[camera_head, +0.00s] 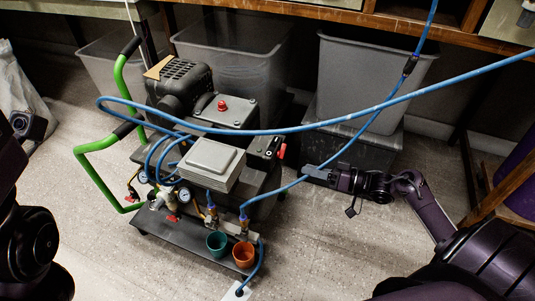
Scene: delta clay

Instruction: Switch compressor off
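The compressor (205,155) stands on the floor left of centre, with green tube handles, a black motor and a grey box on top. A red knob (222,105) sits on its dark upper housing. A small black box (265,146) with a red part (282,151) is at its right side; I cannot tell which of these is the switch. My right gripper (312,172) points left, just right of and a little below that red part, apparently apart from it. Its grey fingers are seen edge-on, so their opening is unclear. My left arm shows at the left edge; its fingers are not visible.
Blue hoses (330,123) cross above the compressor, and one runs down close to my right gripper. Grey bins (375,75) stand behind under a wooden bench (440,30). A green cup (217,242) and an orange cup (243,254) sit on the compressor's front shelf. Floor is open between compressor and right arm.

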